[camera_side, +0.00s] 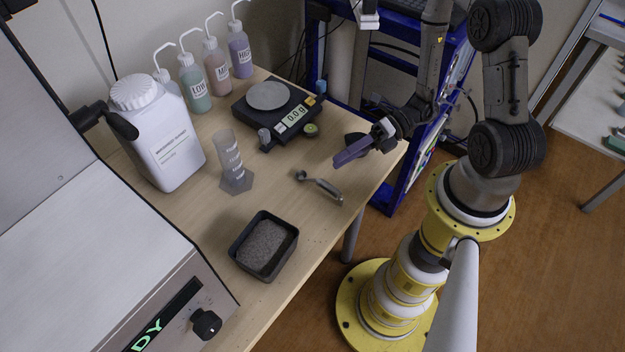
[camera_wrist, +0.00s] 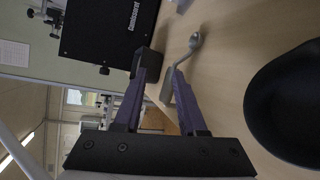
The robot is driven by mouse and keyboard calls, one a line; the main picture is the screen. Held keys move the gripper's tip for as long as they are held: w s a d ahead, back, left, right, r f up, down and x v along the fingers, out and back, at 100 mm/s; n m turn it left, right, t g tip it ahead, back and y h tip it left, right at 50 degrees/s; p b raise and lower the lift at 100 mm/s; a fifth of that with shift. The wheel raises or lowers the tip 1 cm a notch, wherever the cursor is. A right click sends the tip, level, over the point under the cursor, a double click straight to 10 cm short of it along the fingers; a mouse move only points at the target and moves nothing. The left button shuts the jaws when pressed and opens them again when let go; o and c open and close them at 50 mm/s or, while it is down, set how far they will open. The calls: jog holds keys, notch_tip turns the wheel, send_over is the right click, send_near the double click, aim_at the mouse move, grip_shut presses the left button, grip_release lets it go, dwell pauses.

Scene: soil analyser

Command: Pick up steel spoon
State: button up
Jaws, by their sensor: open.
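The steel spoon (camera_side: 320,185) lies on the wooden table, its bowl toward the back left and its handle toward the front right edge. In the wrist view the spoon (camera_wrist: 194,42) shows beyond the fingers, its handle end running down between them. My gripper (camera_side: 338,161) has purple fingers and is above the table, to the upper right of the spoon and apart from it. In the wrist view my gripper (camera_wrist: 160,85) has a gap between its fingers, with nothing held.
A black tray of soil (camera_side: 239,267) stands left of the spoon, with a graduated cylinder (camera_side: 232,168) behind it. A black scale (camera_side: 246,117) reading 0.0 g is at the back. A white jug (camera_side: 160,140) and several wash bottles (camera_side: 216,70) line the wall. The table around the spoon is clear.

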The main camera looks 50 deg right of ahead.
aim_at(325, 185)
jog(key=s+f+m, duration=0.1)
jog(key=s+f+m+t, duration=0.1)
jog(key=shift+s+a+f+m, duration=0.2)
jog(key=shift+s+f+m, duration=0.05)
jog(key=shift+f+m, duration=0.15)
jog(key=shift+s+d+f+m+t, duration=0.1)
jog(key=shift+s+f+m+t, duration=0.1)
jog(key=shift+m+t, duration=0.2)
jog(key=shift+x, duration=3.7)
grip_shut()
